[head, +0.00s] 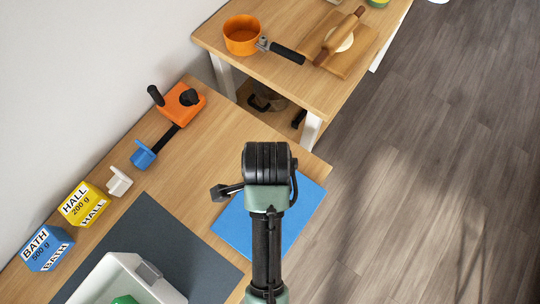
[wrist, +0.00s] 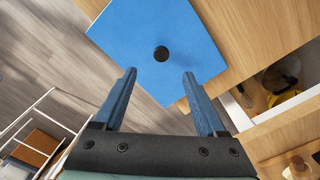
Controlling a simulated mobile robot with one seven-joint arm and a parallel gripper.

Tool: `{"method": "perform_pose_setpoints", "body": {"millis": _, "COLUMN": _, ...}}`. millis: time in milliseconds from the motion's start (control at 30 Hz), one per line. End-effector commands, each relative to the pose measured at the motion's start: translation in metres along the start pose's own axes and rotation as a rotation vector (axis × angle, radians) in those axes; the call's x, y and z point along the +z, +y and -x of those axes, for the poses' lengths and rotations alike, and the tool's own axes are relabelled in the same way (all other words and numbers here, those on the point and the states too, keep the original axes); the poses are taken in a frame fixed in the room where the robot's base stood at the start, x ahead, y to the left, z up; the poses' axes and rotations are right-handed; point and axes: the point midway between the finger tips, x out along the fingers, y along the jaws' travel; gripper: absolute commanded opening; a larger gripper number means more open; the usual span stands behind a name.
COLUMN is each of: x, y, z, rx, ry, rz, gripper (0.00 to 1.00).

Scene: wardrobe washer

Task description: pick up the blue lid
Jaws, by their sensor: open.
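The blue lid (wrist: 190,25) is a flat square panel with a short black knob (wrist: 161,53) in its middle. It lies on the wooden table near its edge in the wrist view. In the head view the blue lid (head: 300,212) is partly hidden behind my arm. My gripper (wrist: 160,73) is open and empty, with its two blue-grey fingers spread. The knob appears between and just beyond the fingertips in the wrist view. I cannot tell the height of the fingers above the lid.
A dark grey mat (head: 165,240) and white tray (head: 105,275) lie left of the lid. A yellow box (head: 84,204), blue box (head: 47,247) and orange device (head: 180,107) stand along the wall. An orange pan (head: 242,35) is on the farther table.

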Motion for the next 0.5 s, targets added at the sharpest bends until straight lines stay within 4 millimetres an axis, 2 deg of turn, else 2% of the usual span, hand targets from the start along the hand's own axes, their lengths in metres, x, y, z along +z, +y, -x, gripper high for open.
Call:
{"method": "perform_pose_setpoints", "body": {"millis": 33, "x": 0.000, "y": 0.001, "z": -0.013, "rx": 0.004, "ry": 0.000, "rz": 0.000, "gripper": 0.74}}
{"method": "perform_pose_setpoints", "body": {"millis": 200, "x": -0.001, "y": 0.000, "z": -0.043, "rx": 0.000, "ry": 0.000, "rz": 0.002, "gripper": 0.74}}
{"method": "perform_pose_setpoints", "body": {"millis": 500, "x": -0.002, "y": -0.002, "z": -0.066, "rx": -0.004, "ry": 0.001, "rz": 0.003, "gripper": 0.74}}
